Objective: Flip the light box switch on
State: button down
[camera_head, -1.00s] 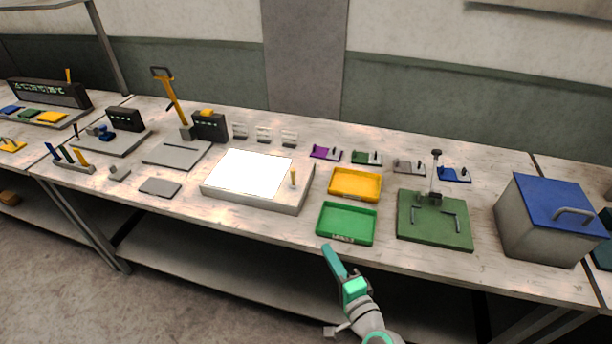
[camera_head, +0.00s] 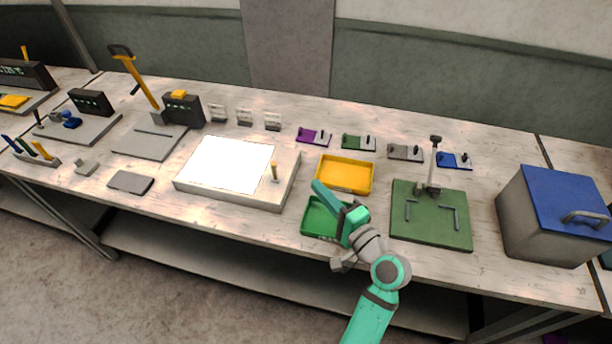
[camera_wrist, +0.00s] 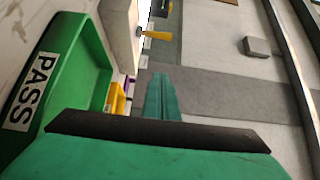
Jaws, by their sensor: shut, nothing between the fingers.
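The light box (camera_head: 232,196) lies on the bench, a low pale box with a bright white panel (camera_head: 230,163) on top.
The green tray (camera_head: 310,229), labelled PASS in the wrist view, is partly hidden under my gripper. A yellow tray (camera_head: 346,187) stands just behind. A green fixture plate (camera_head: 430,235) with an upright post and a blue-lidded box (camera_head: 555,215) are to the right.

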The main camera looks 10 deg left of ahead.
jog(key=w+a, duration=0.4)
jog(key=a, duration=0.5)
jog(key=shift+a, duration=0.4)
jog(key=shift+w, duration=0.1)
jog(key=shift+s+f, duration=0.25)
jog(key=shift+s, duration=0.75)
jog(key=v, duration=1)
jog(key=shift+s+d, duration=0.25)
jog(key=shift+s, duration=0.05)
